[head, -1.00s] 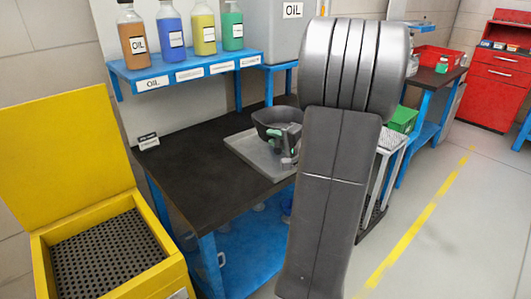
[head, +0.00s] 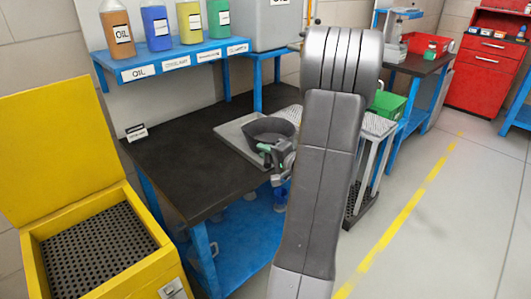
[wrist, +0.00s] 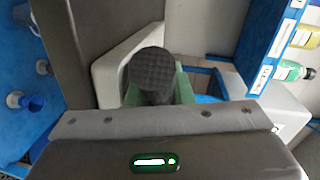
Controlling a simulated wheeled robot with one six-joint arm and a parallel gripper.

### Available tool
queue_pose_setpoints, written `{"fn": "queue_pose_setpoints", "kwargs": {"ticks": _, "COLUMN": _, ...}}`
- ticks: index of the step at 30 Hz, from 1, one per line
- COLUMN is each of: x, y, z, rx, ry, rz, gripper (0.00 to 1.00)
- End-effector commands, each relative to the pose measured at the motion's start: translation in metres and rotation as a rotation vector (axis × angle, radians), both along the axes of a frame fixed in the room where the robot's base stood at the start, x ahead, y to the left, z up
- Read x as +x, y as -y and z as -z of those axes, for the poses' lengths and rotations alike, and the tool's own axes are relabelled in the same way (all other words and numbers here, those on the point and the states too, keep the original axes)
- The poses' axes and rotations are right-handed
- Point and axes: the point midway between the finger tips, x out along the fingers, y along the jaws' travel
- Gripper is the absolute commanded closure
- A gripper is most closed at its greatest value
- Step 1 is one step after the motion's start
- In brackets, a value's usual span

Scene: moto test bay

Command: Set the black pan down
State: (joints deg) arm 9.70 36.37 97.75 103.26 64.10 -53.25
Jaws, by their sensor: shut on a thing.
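The black pan (head: 268,127) is over the grey tray (head: 229,130) on the dark bench top. It looks upright; I cannot tell whether its base touches the tray. My gripper (head: 267,150), with green fingertips, is shut on the pan's near side in the head view. In the wrist view a dark rounded part of the pan (wrist: 152,72) sits between the green fingers (wrist: 156,95), with the pale tray edge (wrist: 112,65) behind it. My arm hides the tray's right part in the head view.
A blue shelf (head: 175,62) with several bottles stands behind. A yellow open bin (head: 75,240) is at the left. A green crate (head: 388,105) is right of my arm.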

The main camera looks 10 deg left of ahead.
Motion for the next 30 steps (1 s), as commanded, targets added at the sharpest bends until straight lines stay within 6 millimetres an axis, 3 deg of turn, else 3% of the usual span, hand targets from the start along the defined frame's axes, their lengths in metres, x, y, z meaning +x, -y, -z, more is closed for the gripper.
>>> {"fn": "queue_pose_setpoints", "kwargs": {"ticks": 4, "x": 0.0, "y": 0.0, "z": 0.004, "rx": 0.0, "ry": 0.002, "rz": 0.0, "gripper": 1.0}}
{"fn": "queue_pose_setpoints", "kwargs": {"ticks": 5, "x": 0.0, "y": 0.0, "z": 0.003, "rx": -0.001, "ry": 0.001, "rz": 0.0, "gripper": 0.74}}
{"fn": "queue_pose_setpoints", "kwargs": {"ticks": 6, "x": 0.0, "y": 0.0, "z": 0.002, "rx": 0.0, "ry": 0.0, "rz": 0.0, "gripper": 0.71}}
{"fn": "queue_pose_setpoints", "kwargs": {"ticks": 18, "x": 0.0, "y": 0.0, "z": -0.003, "rx": 0.001, "ry": -0.001, "rz": 0.0, "gripper": 0.71}}
{"fn": "queue_pose_setpoints", "kwargs": {"ticks": 30, "x": -0.047, "y": 0.064, "z": -0.012, "rx": 0.0, "ry": 0.002, "rz": 0.005, "gripper": 0.71}}
